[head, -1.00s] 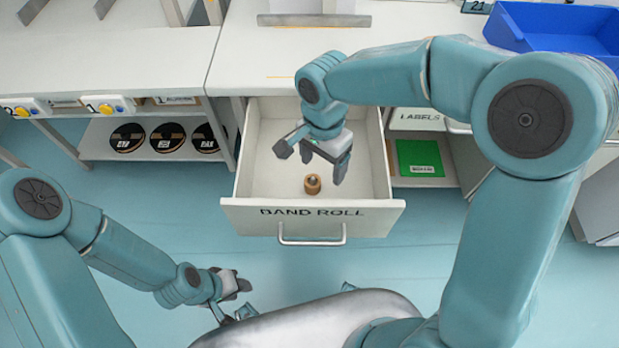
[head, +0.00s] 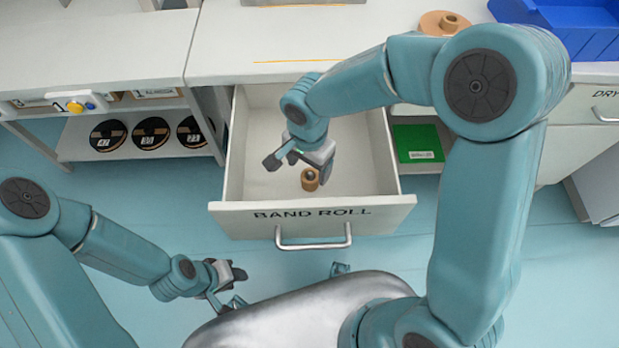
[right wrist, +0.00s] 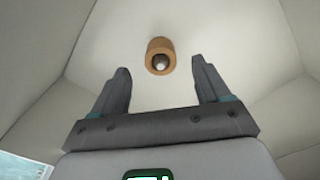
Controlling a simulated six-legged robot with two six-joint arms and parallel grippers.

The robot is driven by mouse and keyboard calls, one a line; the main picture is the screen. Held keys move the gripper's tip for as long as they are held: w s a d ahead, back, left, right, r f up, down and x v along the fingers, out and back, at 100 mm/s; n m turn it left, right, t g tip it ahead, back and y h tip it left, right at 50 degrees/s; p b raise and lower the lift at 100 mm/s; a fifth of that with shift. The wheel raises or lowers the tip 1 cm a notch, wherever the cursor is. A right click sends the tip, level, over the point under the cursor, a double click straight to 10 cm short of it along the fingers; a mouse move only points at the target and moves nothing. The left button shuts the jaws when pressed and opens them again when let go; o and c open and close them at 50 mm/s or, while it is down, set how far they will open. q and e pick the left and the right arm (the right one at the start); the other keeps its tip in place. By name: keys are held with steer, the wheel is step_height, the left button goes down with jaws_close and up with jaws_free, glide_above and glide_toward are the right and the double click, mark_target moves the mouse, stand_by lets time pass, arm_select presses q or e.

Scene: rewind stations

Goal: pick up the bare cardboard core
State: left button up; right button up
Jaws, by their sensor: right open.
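A small brown cardboard core (head: 310,180) stands in the open drawer marked BAND ROLL (head: 232,222). Its hole is dark with a pale spot inside. My right gripper (head: 298,167) is over the drawer, open and empty, close above the core in the head view. In the right wrist view the core (right wrist: 160,45) lies past the fingertips, roughly midway between the two fingers, touching neither. My left gripper (head: 228,285) is low at the left, outside the drawer and away from the core. Its fingers are too unclear to tell open from shut.
A brown roll (head: 432,20) and a blue bin (head: 570,30) are on the counter. Black reels (head: 151,133) sit on a left shelf. A green box (head: 418,140) is right of the drawer.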

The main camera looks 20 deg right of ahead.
mark_target(310, 174)
steer(key=f, duration=0.3)
steer(key=f+b, duration=0.1)
steer(key=f, duration=0.1)
steer(key=shift+w+d+f, duration=0.15)
steer(key=shift+d+f, duration=0.05)
steer(key=shift+f, duration=0.2)
steer(key=c, duration=1.1)
